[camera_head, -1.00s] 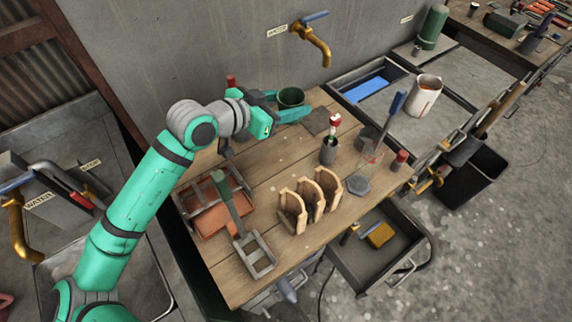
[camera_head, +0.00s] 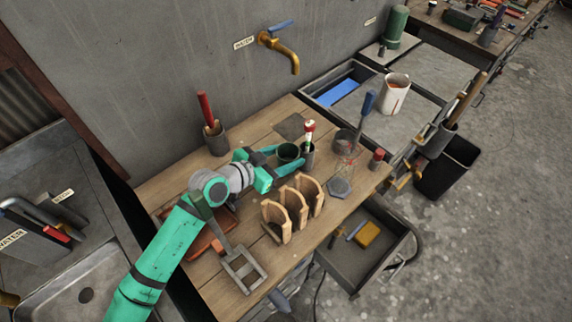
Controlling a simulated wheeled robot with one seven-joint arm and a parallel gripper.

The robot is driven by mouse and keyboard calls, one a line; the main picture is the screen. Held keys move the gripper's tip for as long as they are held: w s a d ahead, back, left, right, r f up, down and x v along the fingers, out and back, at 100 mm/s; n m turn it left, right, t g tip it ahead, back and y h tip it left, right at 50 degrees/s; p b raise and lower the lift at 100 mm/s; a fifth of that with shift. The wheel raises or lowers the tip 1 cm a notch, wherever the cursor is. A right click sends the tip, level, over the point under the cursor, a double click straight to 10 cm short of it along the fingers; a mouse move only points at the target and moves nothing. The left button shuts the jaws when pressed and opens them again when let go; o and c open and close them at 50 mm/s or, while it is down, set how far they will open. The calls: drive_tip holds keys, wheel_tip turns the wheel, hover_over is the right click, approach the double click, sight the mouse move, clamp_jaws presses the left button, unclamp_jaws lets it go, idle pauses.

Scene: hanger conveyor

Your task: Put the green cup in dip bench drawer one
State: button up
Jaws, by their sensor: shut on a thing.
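The small dark green cup (camera_head: 288,152) is held between the fingers of my gripper (camera_head: 284,156), which is shut on it. The cup looks upright, above the wooden bench top (camera_head: 262,114), just behind the wooden arched rack. A grey drawer (camera_head: 352,279) stands pulled out below the bench's right front edge. It holds a yellow block (camera_head: 367,234) and a small tool with a blue part (camera_head: 355,231). I cannot read a number on the drawer. My gripper is up and to the left of it.
The wooden rack (camera_head: 284,227) stands between the cup and the drawer. A grey holder with a red-and-white item (camera_head: 309,136) is close right of the cup. A black bin (camera_head: 449,170) is further right.

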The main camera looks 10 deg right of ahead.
drive_tip(key=shift+a+f, duration=0.1)
drive_tip(key=shift+f, duration=2.15)
drive_tip(key=o, duration=1)
drive_tip(key=shift+w+f, duration=0.1)
drive_tip(key=shift+o, duration=0.2)
